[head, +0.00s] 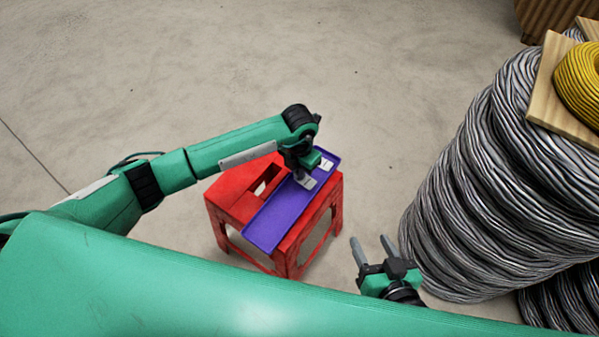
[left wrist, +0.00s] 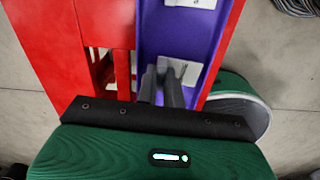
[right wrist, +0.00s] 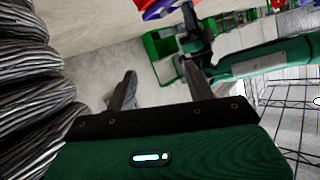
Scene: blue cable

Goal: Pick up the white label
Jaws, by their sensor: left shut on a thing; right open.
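A purple tray (head: 269,222) lies across a red stool. My left gripper (head: 306,181) reaches down into the tray and is shut on a white label (left wrist: 183,70). In the left wrist view its fingers (left wrist: 162,78) are close together at the label's near edge, which they partly hide. The label is at or just over the tray floor; I cannot tell if it is lifted. A second white label (left wrist: 192,3) lies farther along the tray, also seen in the head view (head: 327,163). My right gripper (head: 372,247) is open and empty, right of the stool and apart from it.
The red stool (head: 226,197) has a slot in its top. Large grey cable coils (head: 470,190) stand close to my right gripper. A yellow cable coil (head: 580,85) rests on a wooden board (head: 548,90). The floor left of and beyond the stool is clear.

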